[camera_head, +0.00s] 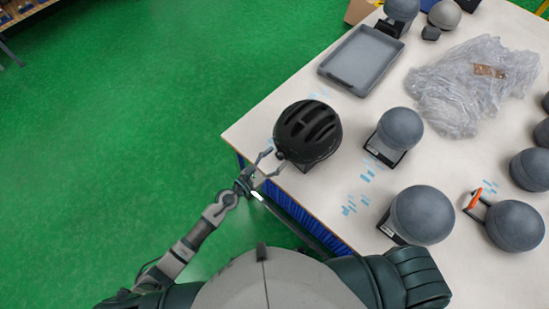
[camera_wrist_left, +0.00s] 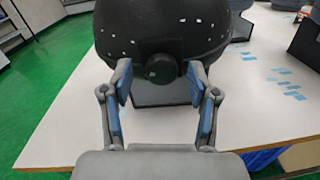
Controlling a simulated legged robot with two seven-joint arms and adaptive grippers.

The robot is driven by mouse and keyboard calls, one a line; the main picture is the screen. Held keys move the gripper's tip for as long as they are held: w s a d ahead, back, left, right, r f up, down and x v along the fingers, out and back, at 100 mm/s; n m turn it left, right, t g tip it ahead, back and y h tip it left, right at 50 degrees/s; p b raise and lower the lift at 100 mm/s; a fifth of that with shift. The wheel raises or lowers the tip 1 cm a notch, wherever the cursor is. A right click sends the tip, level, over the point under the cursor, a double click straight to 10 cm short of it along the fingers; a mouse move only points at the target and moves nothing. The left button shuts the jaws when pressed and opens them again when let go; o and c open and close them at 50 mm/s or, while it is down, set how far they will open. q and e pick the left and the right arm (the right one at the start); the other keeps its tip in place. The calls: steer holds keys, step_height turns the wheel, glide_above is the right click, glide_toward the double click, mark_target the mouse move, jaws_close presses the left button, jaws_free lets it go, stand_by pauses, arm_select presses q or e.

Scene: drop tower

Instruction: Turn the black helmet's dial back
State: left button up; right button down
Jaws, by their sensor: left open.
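The black helmet (camera_head: 308,131) sits on a stand near the left edge of the white table (camera_head: 338,196). In the left wrist view the helmet (camera_wrist_left: 160,30) fills the top middle. Its round dark dial (camera_wrist_left: 160,69) faces the camera at the helmet's lower rim. My left gripper (camera_head: 268,163) is at the table edge beside the helmet's near left side. In the left wrist view the open fingers (camera_wrist_left: 160,85) stand on either side of the dial, with gaps showing. My right gripper is not in view.
Several grey head forms, including one nearby (camera_head: 400,128), stand on the table to the right. A grey tray (camera_head: 361,60) and crumpled clear plastic (camera_head: 470,85) lie farther back. An orange-red piece (camera_head: 473,200) is at the right. Green floor (camera_head: 120,120) lies open at left.

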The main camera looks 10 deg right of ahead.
arm_select(q)
steer(key=shift+d, duration=0.15)
jaws_close()
steer(key=n+p, duration=0.1)
steer(key=n, duration=0.3)
steer(key=shift+w+r+n+p, duration=0.1)
steer(key=shift+n+p, duration=0.2)
steer(key=shift+n, duration=0.1)
steer(key=n+p, duration=0.1)
steer(key=n, duration=0.4)
steer(key=shift+p, duration=0.35)
steer(key=n+p, duration=0.2)
steer(key=n, duration=0.4)
steer(key=shift+w+n, duration=0.1)
steer(key=shift+n, duration=0.2)
steer(key=shift+f+n+p, duration=0.15)
steer(key=shift+n+p, duration=0.2)
steer(key=shift+n, duration=0.6)
steer(key=shift+f+n+p, duration=0.1)
steer(key=shift+n+p, duration=0.25)
steer(key=shift+n, duration=0.9)
